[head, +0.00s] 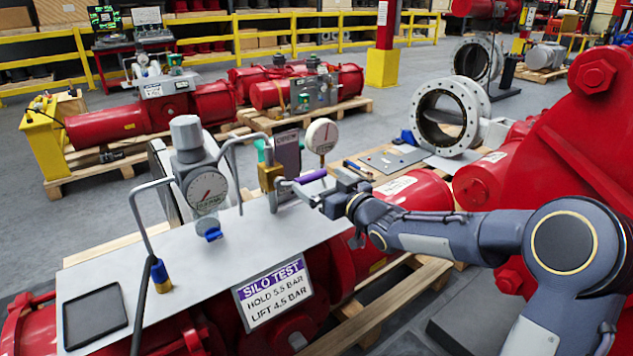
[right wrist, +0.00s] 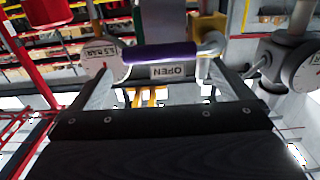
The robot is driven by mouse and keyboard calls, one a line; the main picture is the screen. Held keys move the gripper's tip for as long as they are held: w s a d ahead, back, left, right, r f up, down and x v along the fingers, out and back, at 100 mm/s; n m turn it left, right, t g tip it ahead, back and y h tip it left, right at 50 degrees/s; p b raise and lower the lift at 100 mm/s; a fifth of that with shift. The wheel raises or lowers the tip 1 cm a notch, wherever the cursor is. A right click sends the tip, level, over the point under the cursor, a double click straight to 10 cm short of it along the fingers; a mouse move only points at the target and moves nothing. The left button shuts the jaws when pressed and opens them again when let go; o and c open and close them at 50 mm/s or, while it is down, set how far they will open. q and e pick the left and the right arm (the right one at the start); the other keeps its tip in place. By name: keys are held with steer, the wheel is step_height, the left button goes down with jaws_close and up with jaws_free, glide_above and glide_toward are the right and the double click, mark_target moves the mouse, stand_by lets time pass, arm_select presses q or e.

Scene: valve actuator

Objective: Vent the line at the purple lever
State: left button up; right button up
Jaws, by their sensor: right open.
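The purple lever (head: 312,176) sticks out to the right from a brass valve (head: 270,177) on the grey panel (head: 245,238). My right gripper (head: 322,192) is at the lever's free end, coming from the right. In the right wrist view my right gripper (right wrist: 167,88) is open, its fingers spread to either side and nothing held between them. I cannot tell whether a finger touches the lever. My left gripper is not in view.
A gauge with a regulator (head: 205,188) stands left of the valve, and a smaller gauge (head: 322,137) stands behind the lever. Large red actuator parts (head: 560,160) crowd the right.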

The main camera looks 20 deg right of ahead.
steer(key=shift+x, duration=1.35)
steer(key=c, duration=1.4)
